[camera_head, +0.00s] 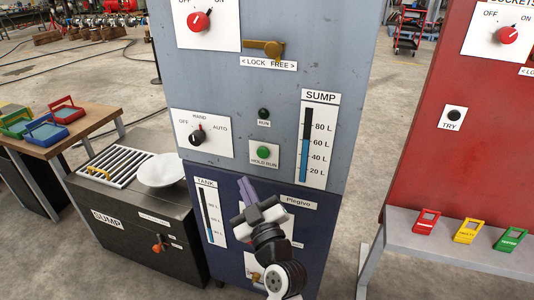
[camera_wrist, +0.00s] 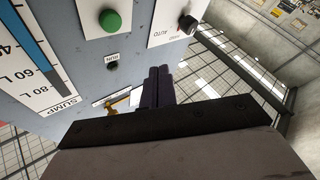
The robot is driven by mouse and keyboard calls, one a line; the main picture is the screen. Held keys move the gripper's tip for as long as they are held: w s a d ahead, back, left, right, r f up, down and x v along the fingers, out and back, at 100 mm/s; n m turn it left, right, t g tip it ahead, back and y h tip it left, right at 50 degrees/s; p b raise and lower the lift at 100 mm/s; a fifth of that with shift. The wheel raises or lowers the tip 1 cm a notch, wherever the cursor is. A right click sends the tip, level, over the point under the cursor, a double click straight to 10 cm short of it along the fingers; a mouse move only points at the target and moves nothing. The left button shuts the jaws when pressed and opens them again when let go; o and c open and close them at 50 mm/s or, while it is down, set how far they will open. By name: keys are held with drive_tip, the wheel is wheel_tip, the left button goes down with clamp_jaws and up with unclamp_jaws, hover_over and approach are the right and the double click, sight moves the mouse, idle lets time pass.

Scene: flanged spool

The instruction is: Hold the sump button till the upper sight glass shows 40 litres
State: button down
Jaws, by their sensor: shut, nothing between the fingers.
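The upper cabinet (camera_head: 260,85) carries the SUMP sight glass (camera_head: 306,150). Its blue column stands near the 60 L mark, dark above; the glass also shows upside down in the wrist view (camera_wrist: 33,45). The green HOLD RUN button (camera_head: 263,152) is left of it and uncovered; it also shows in the wrist view (camera_wrist: 110,20). My gripper (camera_head: 243,183) is shut and empty, below and left of the button in the head view, and looks apart from it. Its fingers also show in the wrist view (camera_wrist: 158,72).
The RUN lamp (camera_head: 263,113) is dark. The OFF/HAND/AUTO knob (camera_head: 197,137) appears to point at HAND. A black SUMP box (camera_head: 130,240) with a white bowl (camera_head: 161,171) stands left; a red cabinet (camera_head: 460,110) right.

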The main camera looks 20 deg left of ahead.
approach(258, 152)
drive_tip(key=shift+s+a+b+x, duration=0.15)
drive_tip(key=shift+x, duration=0.75)
drive_tip(key=shift+s+a+b+x, duration=0.1)
drive_tip(key=shift+s+a+x, duration=0.05)
drive_tip(key=shift+x, duration=0.7)
drive_tip(key=shift+s+a+b+x, duration=0.1)
drive_tip(key=shift+s+b+x, duration=0.05)
drive_tip(key=shift+x, duration=0.75)
drive_tip(key=shift+r, duration=0.2)
drive_tip(key=shift+w, duration=0.1)
drive_tip(key=shift+w+b, duration=0.3)
drive_tip(key=shift+b, duration=0.2)
drive_tip(key=shift+w+b, duration=0.35)
drive_tip(key=shift+w, duration=0.15)
idle(3.7)
